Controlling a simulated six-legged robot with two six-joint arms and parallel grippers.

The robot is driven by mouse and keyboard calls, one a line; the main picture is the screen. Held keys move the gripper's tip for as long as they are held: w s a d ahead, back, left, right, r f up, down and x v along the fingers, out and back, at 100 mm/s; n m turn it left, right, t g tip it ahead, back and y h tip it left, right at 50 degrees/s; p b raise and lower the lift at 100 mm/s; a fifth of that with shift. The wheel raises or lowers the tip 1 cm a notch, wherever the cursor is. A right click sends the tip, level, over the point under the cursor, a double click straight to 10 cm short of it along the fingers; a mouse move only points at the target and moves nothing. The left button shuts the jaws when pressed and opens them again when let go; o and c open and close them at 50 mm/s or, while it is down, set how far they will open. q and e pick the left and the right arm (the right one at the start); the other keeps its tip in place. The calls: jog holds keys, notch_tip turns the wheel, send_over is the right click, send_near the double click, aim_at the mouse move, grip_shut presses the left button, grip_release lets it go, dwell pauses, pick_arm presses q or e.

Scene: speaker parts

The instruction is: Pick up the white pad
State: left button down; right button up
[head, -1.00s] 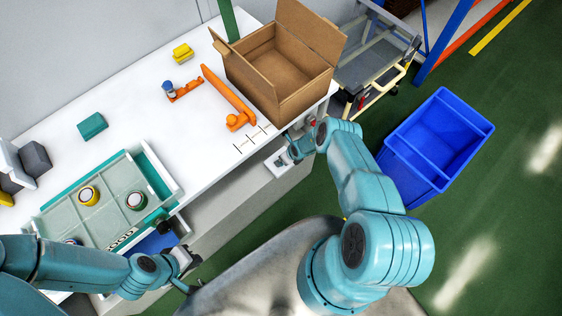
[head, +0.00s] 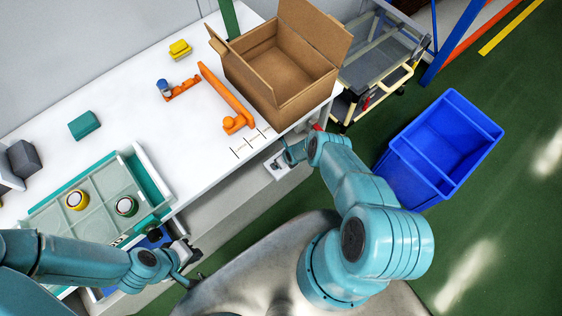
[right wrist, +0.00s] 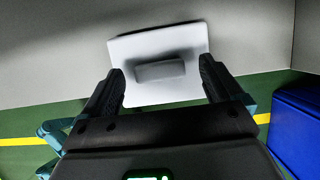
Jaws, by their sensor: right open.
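In the right wrist view, a flat white pad (right wrist: 160,93) with a grey block on its face lies straight ahead of my right gripper (right wrist: 161,72). The two dark fingers stand apart near its left and right edges; I cannot tell whether they touch it. In the head view my right gripper (head: 279,164) is low by the bench front, right of centre, with a small white patch there. I cannot tell whether that patch is the pad. My left gripper (head: 186,262) is in front of the bench at lower left; its jaws are too small to read.
The white bench (head: 140,75) carries a cardboard box (head: 282,75), an orange bar (head: 226,95), a teal block (head: 84,124) and a divided tray (head: 92,212) with round parts. A blue crate (head: 440,150) stands on the green floor at right.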

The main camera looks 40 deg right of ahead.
jog(key=shift+s, duration=0.1)
jog(key=shift+c, duration=1.2)
jog(key=c, duration=1.2)
jog(key=shift+o, duration=0.2)
jog(key=shift+r, duration=0.1)
